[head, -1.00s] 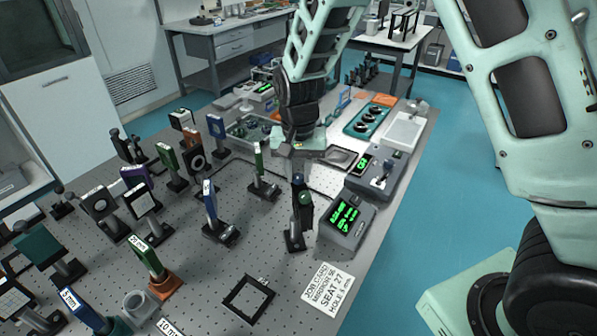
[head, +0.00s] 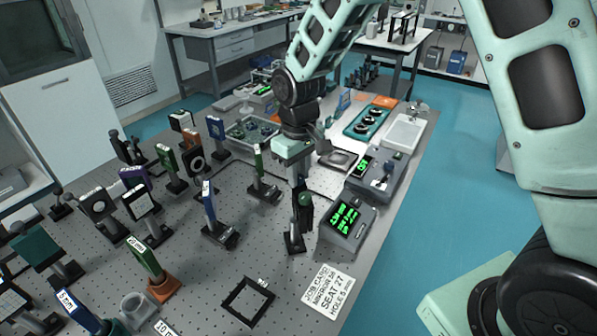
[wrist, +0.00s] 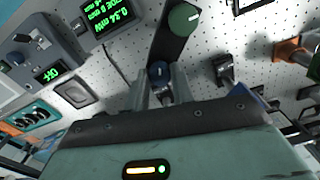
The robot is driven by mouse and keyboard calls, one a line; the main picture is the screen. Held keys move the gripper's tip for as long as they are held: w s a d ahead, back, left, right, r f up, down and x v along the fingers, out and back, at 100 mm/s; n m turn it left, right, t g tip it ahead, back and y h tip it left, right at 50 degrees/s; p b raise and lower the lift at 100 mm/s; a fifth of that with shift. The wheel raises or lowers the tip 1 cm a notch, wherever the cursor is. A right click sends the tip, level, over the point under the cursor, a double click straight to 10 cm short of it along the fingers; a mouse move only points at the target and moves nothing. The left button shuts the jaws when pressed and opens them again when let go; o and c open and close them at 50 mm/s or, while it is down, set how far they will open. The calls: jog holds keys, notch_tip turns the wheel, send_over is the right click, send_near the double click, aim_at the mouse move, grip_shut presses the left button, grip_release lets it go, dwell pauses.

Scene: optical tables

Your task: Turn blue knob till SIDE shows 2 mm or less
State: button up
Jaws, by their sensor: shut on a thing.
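The blue knob (wrist: 158,70) is between my gripper's two fingers in the wrist view, and my gripper (wrist: 160,78) is shut on it. In the head view my gripper (head: 298,180) points down at the top of the dark mirror mount (head: 295,238), and the blue knob is hidden there. The mount's green knob (head: 305,199) sits just below, and it also shows in the wrist view (wrist: 184,18). The grey readout box (head: 347,222) stands to the right with green text. In the wrist view its display (wrist: 112,14) is upside down; the SIDE figure is not clearly legible.
A grey switch box (head: 376,178) stands behind the readout. A job card (head: 328,291) and a black square frame (head: 248,301) lie in front.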

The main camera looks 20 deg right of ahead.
aim_at(299, 176)
jog(key=shift+w+n, duration=0.1)
jog(key=shift+n, duration=0.5)
jog(key=o, duration=1)
jog(key=shift+r, duration=0.1)
notch_tip(299, 176, up, 17)
jog(key=b, duration=0.2)
jog(key=shift+r+b, duration=0.15)
jog(key=shift+b, duration=0.2)
